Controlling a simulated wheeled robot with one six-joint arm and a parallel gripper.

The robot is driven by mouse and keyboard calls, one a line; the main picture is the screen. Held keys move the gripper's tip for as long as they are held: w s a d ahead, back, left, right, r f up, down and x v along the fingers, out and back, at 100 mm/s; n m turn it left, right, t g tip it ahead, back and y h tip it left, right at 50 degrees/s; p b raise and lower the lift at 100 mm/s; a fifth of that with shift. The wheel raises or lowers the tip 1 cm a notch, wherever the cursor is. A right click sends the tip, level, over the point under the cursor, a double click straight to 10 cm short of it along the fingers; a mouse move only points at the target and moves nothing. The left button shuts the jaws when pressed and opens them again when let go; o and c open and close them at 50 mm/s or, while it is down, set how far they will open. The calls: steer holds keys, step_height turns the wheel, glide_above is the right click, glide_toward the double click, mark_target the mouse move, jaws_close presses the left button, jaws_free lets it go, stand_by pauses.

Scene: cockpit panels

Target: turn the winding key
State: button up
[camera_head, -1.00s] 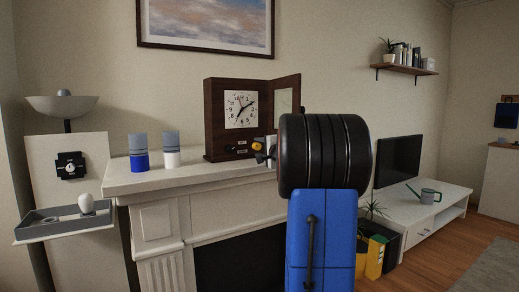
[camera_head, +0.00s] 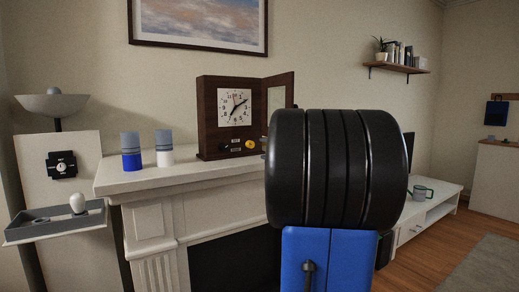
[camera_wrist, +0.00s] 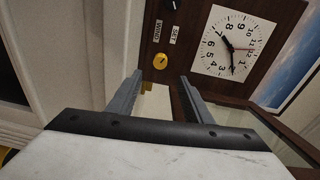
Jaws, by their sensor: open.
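The winding key is a yellow knob (camera_head: 250,144) low on the front of the dark wooden clock (camera_head: 208,118), beside a small label. In the wrist view the key (camera_wrist: 160,61) lies just beyond and between the fingertips of my gripper (camera_wrist: 161,76). The fingers are apart and empty, and do not appear to touch the key. The clock's white dial (camera_wrist: 228,43) is to the right there. In the head view my black arm link hides most of the gripper.
The clock's glazed door (camera_head: 281,92) stands open on its right side. Two blue, grey and white cylinders (camera_head: 131,152) (camera_head: 164,148) stand on the white mantel (camera_head: 190,172), left of the clock. A tray (camera_head: 50,228) and a black dial (camera_head: 62,165) are at far left.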

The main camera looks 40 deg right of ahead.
steer(key=shift+v, duration=2.8)
steer(key=shift+a, duration=0.1)
